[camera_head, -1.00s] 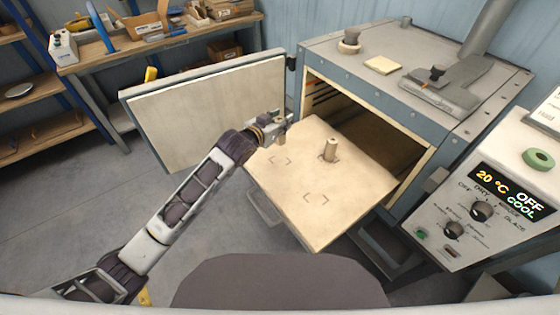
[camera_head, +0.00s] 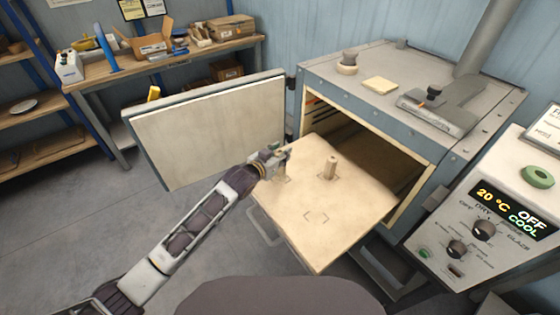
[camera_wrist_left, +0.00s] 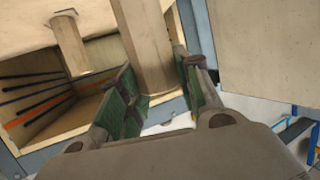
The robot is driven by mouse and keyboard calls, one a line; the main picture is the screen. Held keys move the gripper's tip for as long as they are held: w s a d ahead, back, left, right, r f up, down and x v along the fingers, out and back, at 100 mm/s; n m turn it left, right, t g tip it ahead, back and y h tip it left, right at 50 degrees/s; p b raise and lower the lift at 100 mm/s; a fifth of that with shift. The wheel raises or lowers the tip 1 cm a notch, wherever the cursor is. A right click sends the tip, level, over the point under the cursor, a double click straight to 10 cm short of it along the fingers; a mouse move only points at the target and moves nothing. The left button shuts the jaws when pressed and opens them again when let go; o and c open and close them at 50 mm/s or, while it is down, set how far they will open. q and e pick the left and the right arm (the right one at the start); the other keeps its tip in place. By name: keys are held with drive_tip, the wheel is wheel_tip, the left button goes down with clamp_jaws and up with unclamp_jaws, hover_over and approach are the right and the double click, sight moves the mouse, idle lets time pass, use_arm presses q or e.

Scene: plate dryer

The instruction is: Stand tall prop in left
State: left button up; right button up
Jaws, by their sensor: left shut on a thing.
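My left gripper (camera_head: 276,161) is shut on a tall pale cylindrical prop (camera_wrist_left: 146,50), whose sides lie between the green finger pads in the left wrist view. In the head view the gripper is at the left edge of the pulled-out shelf (camera_head: 345,205), over its left corner marks. The prop looks about upright; I cannot tell whether its foot touches the shelf. A second similar prop (camera_head: 330,168) stands upright at the back of the shelf, and also shows in the left wrist view (camera_wrist_left: 69,45). Front corner marks (camera_head: 316,217) are bare. My right gripper is out of view.
The dryer cabinet (camera_head: 370,115) is open behind the shelf, its door (camera_head: 210,130) swung out left, close to my left arm. A control panel (camera_head: 490,225) stands at right. A workbench (camera_head: 170,65) is at the back left. The shelf's front is clear.

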use_arm(q)
drive_tip(key=shift+f, duration=0.25)
wheel_tip(320, 180, down, 2)
drive_tip(key=shift+f, duration=0.65)
drive_tip(key=o, duration=0.7)
drive_tip(key=shift+f, duration=0.1)
drive_tip(key=o, duration=0.5)
drive_tip(key=shift+r+v, duration=0.2)
drive_tip(key=shift+v, duration=5.85)
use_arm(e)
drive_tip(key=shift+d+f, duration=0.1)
